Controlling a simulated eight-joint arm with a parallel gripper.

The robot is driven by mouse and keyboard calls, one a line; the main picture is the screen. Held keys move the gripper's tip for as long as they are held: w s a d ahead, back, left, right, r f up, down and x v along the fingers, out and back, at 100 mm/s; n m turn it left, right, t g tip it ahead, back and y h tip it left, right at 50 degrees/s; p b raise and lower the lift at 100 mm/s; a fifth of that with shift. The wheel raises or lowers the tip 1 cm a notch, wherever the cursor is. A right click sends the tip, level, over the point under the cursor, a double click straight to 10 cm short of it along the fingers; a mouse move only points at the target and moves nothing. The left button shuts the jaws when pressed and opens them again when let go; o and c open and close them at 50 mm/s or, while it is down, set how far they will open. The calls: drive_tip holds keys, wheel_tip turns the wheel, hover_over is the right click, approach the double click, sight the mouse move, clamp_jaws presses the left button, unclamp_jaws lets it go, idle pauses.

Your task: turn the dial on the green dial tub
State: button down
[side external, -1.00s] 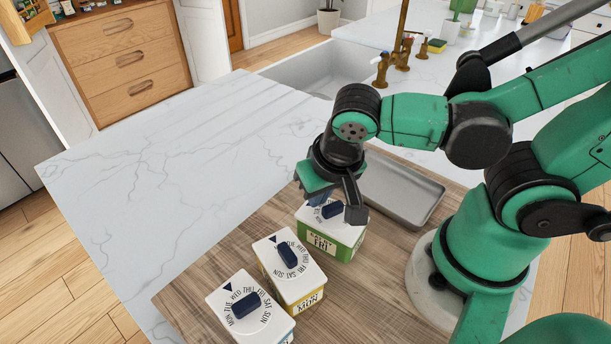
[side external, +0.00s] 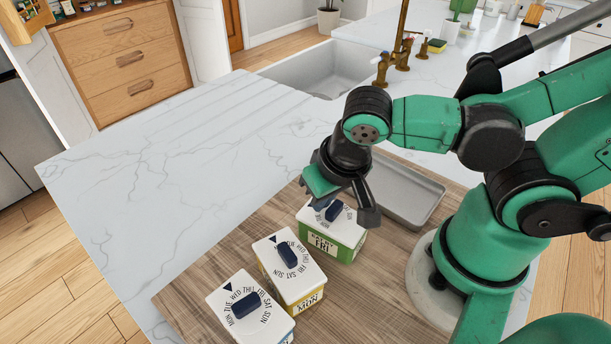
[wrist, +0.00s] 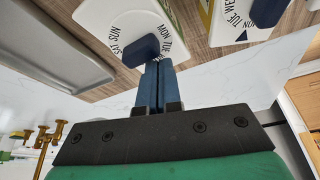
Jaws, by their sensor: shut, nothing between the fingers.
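The green dial tub (side external: 344,250) has a white lid with day lettering, a dark blue dial knob (side external: 334,210) and an "FRI" label on its front. It is the furthest back of the tubs in the side view. My gripper (wrist: 160,66) is shut and empty over this tub's lid. In the wrist view its blue fingertips lie right beside the knob (wrist: 140,50); I cannot tell whether they touch it. In the side view my wrist and gripper partly hide the lid.
A yellow dial tub (side external: 290,293) and another white-lidded dial tub (side external: 262,318) stand to the front left on the wooden board. A grey metal tray (side external: 408,190) lies behind the green tub. The marble counter (side external: 150,180) to the left is clear.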

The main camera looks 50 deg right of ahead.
sight(334, 205)
drive_tip(key=shift+w+d, duration=0.25)
drive_tip(key=shift+d, duration=0.35)
drive_tip(key=shift+w+a, duration=0.15)
drive_tip(key=shift+w, duration=1.8)
drive_tip(key=d+v, duration=0.1)
drive_tip(key=v, duration=0.8)
drive_tip(key=c, duration=1.4)
unclamp_jaws()
drive_tip(key=shift+s+r, duration=0.2)
drive_tip(key=shift+r, duration=0.1)
drive_tip(key=o, duration=0.4)
drive_tip(key=shift+s+f, duration=0.15)
drive_tip(key=o, duration=0.6)
drive_tip(key=s+f+n+g, duration=0.1)
drive_tip(key=s+f+n+g+y, duration=0.1)
drive_tip(key=f+n+g, duration=0.1)
drive_tip(key=shift+f+n, duration=0.25)
drive_tip(key=shift+n, duration=0.05)
drive_tip(key=shift+s+f+g, duration=0.1)
drive_tip(key=shift+f+g, duration=0.15)
drive_tip(key=shift+g, duration=0.05)
drive_tip(key=shift+f, duration=2.7)
